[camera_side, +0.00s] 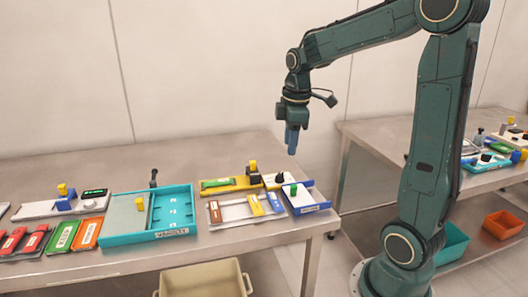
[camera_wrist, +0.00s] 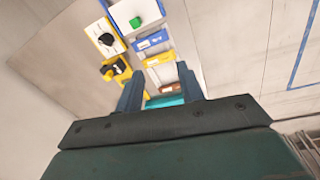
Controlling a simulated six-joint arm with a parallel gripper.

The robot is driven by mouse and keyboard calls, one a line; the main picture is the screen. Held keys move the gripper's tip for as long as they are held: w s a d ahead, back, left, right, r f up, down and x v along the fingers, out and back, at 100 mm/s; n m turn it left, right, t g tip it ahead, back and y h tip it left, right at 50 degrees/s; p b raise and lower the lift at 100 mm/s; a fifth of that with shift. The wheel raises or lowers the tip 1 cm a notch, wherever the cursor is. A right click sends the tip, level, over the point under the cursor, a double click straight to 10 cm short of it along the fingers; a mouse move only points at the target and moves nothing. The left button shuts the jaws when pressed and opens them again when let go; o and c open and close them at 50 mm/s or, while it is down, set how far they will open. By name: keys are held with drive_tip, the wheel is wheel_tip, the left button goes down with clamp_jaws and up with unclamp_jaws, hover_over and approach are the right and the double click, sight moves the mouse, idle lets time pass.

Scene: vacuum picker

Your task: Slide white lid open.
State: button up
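A small blue box with a white lid (camera_side: 299,195) stands at the right end of the left table in the side view. A green knob (camera_side: 293,190) sits on the lid, and blue shows at its right edge. In the wrist view the white lid (camera_wrist: 122,14) is at the top, with its green knob (camera_wrist: 135,22) and part of it cut off by the frame edge. My gripper (camera_side: 292,142) hangs in the air well above the table's right end, clear of the lid. In the wrist view its two fingers (camera_wrist: 158,74) are apart with nothing between them.
A white tray with blue, yellow and brown pieces (camera_side: 240,209) lies left of the blue box. A yellow tray (camera_side: 228,186) is behind it. A teal box (camera_side: 172,235) with a grey lid (camera_side: 128,216) stands further left. A bin (camera_side: 203,280) is below the front edge.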

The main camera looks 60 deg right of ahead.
drive_tip(key=n+g, duration=0.1)
drive_tip(key=n, duration=0.1)
hover_over(294, 187)
wheel_tip(294, 187, down, 4)
drive_tip(key=shift+f+y, duration=0.2)
drive_tip(key=shift+y, duration=0.1)
drive_tip(key=shift+f, duration=0.1)
drive_tip(key=shift+f, duration=6.8)
drive_tip(key=shift+c, duration=0.5)
clamp_jaws()
